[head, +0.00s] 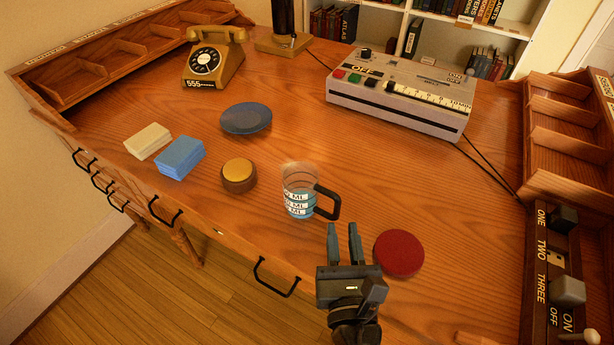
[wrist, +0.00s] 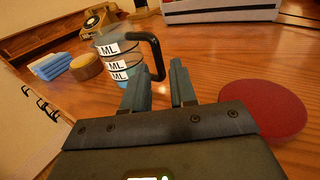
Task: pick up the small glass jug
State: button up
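The small glass jug (head: 297,192) stands upright on the wooden desk, near its front edge. It is clear, with white ML labels, blue liquid at the bottom and a black handle on its right side. In the wrist view the jug (wrist: 117,62) stands just beyond the fingers, a little to the left, with its handle reaching toward the middle. My gripper (head: 343,238) is open and empty, in front of the jug and to its right. In the wrist view the two fingers (wrist: 164,86) are apart with nothing between them.
A dark red disc (head: 399,253) lies right of my gripper. A round yellow-topped brown object (head: 238,175) and blue blocks (head: 180,157) sit left of the jug. A blue plate (head: 246,118), telephone (head: 212,62) and grey control box (head: 398,92) are farther back. Desk behind the jug is clear.

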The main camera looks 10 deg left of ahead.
aim_at(337, 210)
jog(key=w, duration=0.2)
jog(key=shift+w+a, duration=0.3)
jog(key=shift+w, duration=0.1)
jog(key=shift+w+a+f+p, duration=0.15)
jog(key=shift+w+a, duration=0.2)
jog(key=shift+w, duration=1)
jog(key=shift+w+a+r+p, duration=0.15)
jog(key=shift+w+a, duration=0.15)
jog(key=shift+w, duration=1.05)
jog(key=shift+f, duration=0.1)
grip_shut()
